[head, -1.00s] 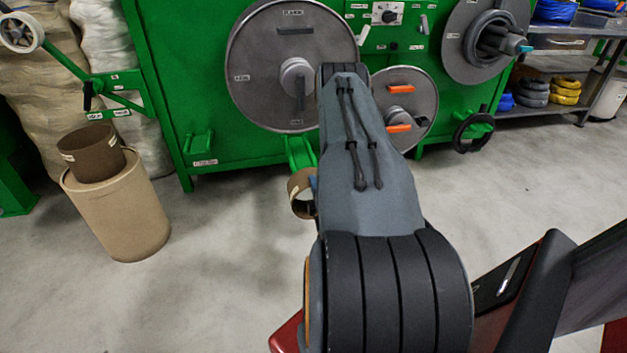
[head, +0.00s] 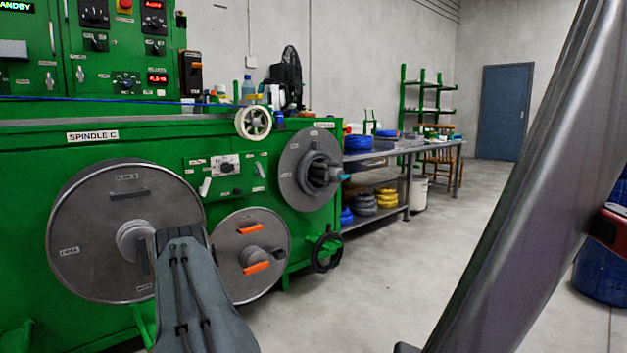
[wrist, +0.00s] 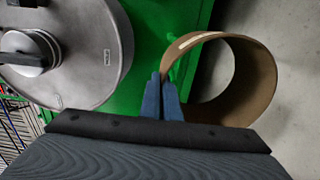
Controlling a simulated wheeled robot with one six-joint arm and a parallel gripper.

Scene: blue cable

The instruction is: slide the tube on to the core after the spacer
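In the head view my gripper and the tube are out of sight; only my grey arm shows at the bottom. At the right of the green machine, a grey core (head: 323,173) with a teal tip sticks out from a round grey flange (head: 290,168). A darker grey ring (head: 304,172) sits around the core against the flange; it may be the spacer.
A large grey disc (head: 85,235) and a smaller disc with orange handles (head: 232,238) stand on the green machine front (head: 25,200). A black handwheel (head: 327,252) is below the core. A shelf bench (head: 400,160) stands behind.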

